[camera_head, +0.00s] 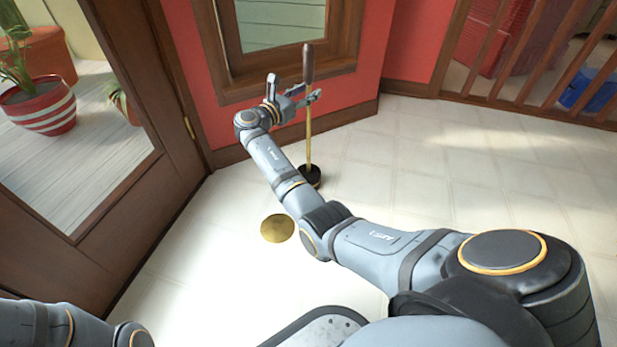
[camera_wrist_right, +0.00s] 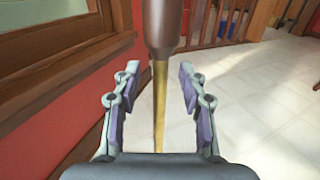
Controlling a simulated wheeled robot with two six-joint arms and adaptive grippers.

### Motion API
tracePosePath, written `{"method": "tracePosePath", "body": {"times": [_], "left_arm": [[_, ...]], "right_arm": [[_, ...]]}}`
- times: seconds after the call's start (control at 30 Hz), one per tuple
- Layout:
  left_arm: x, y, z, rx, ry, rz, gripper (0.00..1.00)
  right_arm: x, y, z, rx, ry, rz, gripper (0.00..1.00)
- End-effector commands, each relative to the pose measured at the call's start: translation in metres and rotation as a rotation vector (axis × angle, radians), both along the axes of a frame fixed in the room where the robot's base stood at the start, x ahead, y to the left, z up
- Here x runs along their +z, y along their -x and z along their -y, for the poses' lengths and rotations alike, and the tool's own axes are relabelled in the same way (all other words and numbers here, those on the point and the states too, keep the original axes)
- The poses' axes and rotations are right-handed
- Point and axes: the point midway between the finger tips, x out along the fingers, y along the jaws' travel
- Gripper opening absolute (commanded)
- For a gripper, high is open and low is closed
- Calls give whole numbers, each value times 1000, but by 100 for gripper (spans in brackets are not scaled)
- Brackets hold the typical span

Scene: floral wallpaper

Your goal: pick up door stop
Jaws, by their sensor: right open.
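The door stop (camera_head: 309,135) stands upright on the floor by the red wall. It has a dark brown handle at the top, a thin gold rod and a round black base. My right gripper (camera_head: 306,95) is open at the upper part of the rod, just below the handle. In the right wrist view the gold rod (camera_wrist_right: 159,105) runs between the two open fingers, with gaps on both sides. The handle blocks part of the view there. My left arm shows only at the lower left edge of the head view, and its gripper is out of frame.
A gold disc (camera_head: 277,228) lies on the pale tiled floor (camera_head: 430,190), partly near my right arm. A wood-framed glass door (camera_head: 185,120) stands at left, with potted plants behind it. A wooden railing (camera_head: 540,75) runs along the back right. The floor at right is clear.

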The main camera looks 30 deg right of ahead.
Motion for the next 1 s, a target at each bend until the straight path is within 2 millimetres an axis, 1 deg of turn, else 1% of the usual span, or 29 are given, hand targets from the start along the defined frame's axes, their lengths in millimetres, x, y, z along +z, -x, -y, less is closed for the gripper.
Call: {"method": "tracePosePath", "body": {"times": [0.03, 0.13, 0.33, 0.63, 0.67, 1.0], "left_arm": [[-9, 0, 0, 1, 0, 0, 40], [-10, 0, 0, 1, -1, 0, 40], [-8, -2, 0, 2, 1, -2, 40], [-8, -1, 0, 2, 1, -1, 40], [-8, -1, 0, 2, 1, -1, 40], [-9, -2, 0, 2, 1, -1, 40]], "right_arm": [[-4, -1, 6, -1, 2, 2, 42], [0, -3, 10, 0, 0, 1, 42], [1, -3, 11, 0, 0, 0, 42], [1, -3, 10, 0, 0, 0, 1], [1, -3, 10, 0, 0, 0, 0], [1, -3, 10, 1, -1, 0, 0]]}}
